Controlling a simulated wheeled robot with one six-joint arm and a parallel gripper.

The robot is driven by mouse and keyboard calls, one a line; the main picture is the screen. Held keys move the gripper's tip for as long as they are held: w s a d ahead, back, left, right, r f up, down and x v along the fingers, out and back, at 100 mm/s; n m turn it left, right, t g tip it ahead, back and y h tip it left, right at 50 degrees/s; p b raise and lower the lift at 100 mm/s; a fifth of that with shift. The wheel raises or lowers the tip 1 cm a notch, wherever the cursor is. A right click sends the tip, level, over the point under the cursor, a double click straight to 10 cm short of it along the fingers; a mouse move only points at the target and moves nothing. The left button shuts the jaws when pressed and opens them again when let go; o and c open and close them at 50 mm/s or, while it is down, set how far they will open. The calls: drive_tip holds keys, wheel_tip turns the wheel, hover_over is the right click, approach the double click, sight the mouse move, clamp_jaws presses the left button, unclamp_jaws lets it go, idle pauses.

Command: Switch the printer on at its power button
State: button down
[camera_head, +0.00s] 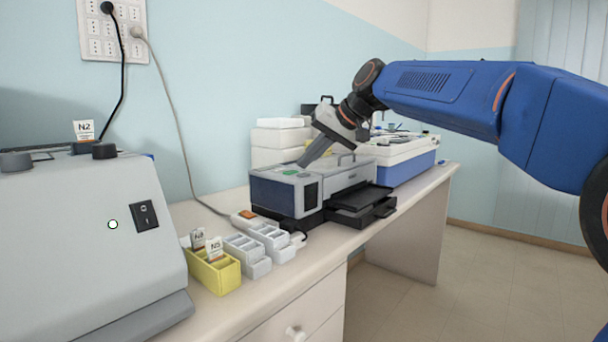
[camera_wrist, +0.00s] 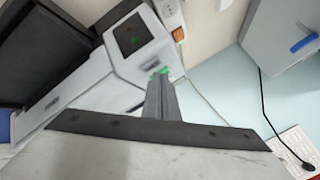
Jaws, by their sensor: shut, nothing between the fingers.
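The printer (camera_head: 345,176) stands on the bench, grey on top, with a dark front and a black tray on its right side. A green button (camera_head: 290,172) is on the top of its left part. My gripper (camera_head: 303,163) is shut and empty, pointing down at the printer's top close to the green button. In the wrist view my gripper (camera_wrist: 160,74) has its tip over the green button (camera_wrist: 165,70), which is partly hidden behind the fingers. I cannot tell whether they touch. The printer (camera_wrist: 95,75) shows a dark panel (camera_wrist: 131,33) with small coloured marks.
A yellow rack (camera_head: 214,272) and white racks (camera_head: 248,257) stand left of the printer. A large grey machine (camera_head: 85,240) with a black switch (camera_head: 145,215) fills the left. White boxes (camera_head: 280,135) and a blue-white device (camera_head: 405,160) stand behind. A power strip (camera_head: 247,217) lies near the printer.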

drive_tip(key=shift+f, duration=0.25)
idle(0.4)
drive_tip(key=shift+f, duration=0.3)
idle(0.4)
drive_tip(key=shift+r, duration=0.55)
drive_tip(key=shift+r, duration=3)
